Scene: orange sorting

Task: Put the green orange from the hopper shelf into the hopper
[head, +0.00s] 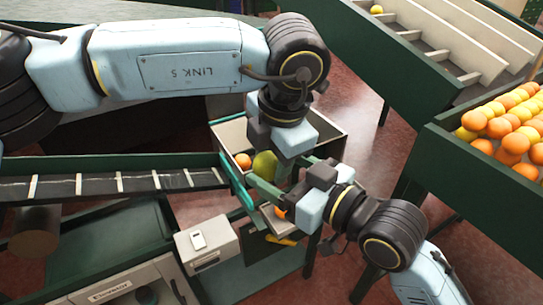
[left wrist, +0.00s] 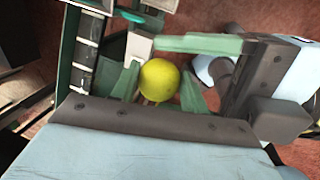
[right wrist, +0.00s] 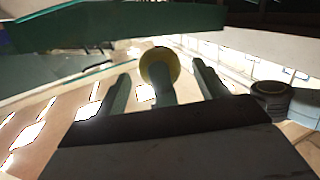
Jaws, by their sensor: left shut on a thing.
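The green orange (head: 264,164) is yellow-green and is held above the cream, green-edged box (head: 333,133). My left gripper (head: 276,170) is shut on it; in the left wrist view the green orange (left wrist: 160,80) sits between the two green fingers. My right gripper (head: 268,188) reaches in from the right, close beside the left one. In the right wrist view its fingers (right wrist: 160,72) stand apart, with the green orange (right wrist: 159,62) beyond or between their tips; contact cannot be told. The arms hide much of the box, and I cannot tell hopper from shelf.
An orange fruit (head: 243,160) lies in the box's left part, and another (head: 280,211) shows partly below the right gripper. A belt (head: 120,183) runs in from the left. A bin of many oranges (head: 515,130) stands at right. A grey box (head: 207,245) stands in front.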

